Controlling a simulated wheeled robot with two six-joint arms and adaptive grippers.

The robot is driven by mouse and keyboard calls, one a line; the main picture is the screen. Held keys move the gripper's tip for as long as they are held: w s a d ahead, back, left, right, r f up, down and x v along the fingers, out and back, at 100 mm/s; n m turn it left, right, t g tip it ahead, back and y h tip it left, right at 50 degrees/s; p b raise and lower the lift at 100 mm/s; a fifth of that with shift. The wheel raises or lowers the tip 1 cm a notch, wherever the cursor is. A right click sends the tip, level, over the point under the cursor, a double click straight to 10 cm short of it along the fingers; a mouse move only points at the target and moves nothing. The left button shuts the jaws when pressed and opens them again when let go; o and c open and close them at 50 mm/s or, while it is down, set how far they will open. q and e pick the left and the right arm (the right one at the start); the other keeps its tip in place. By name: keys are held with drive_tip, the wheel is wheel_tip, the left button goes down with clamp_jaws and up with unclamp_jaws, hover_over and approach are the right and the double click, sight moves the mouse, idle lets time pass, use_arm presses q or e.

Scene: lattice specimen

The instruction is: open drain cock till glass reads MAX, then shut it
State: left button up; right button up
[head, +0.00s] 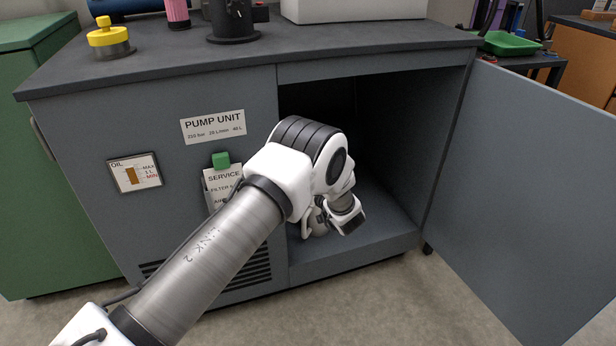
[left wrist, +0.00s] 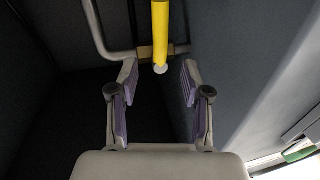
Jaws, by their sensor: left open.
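The oil glass (head: 131,175) is on the cabinet's front at the left, beside MAX, 1 L and MIN labels. It shows a brown column whose top is near the MAX mark, too small to read exactly. My left arm reaches into the open cabinet, and its gripper is mostly hidden in the head view. In the left wrist view the drain cock's yellow handle (left wrist: 160,30) comes down from the top to a pale tip, in front of a brass body (left wrist: 146,53) on a grey pipe (left wrist: 98,35). My left gripper (left wrist: 160,80) is open, its purple-padded fingers either side below the tip, apart from it.
The cabinet door (head: 530,180) stands wide open at the right. The cabinet floor (head: 385,235) looks clear at its right. A service tag (head: 222,180) hangs on the front near my arm. A yellow-topped cap (head: 108,38) stands on the top.

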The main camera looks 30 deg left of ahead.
use_arm(q)
drive_tip(key=b+x, duration=0.1)
drive_tip(key=x, duration=0.4)
clamp_jaws()
idle(0.5)
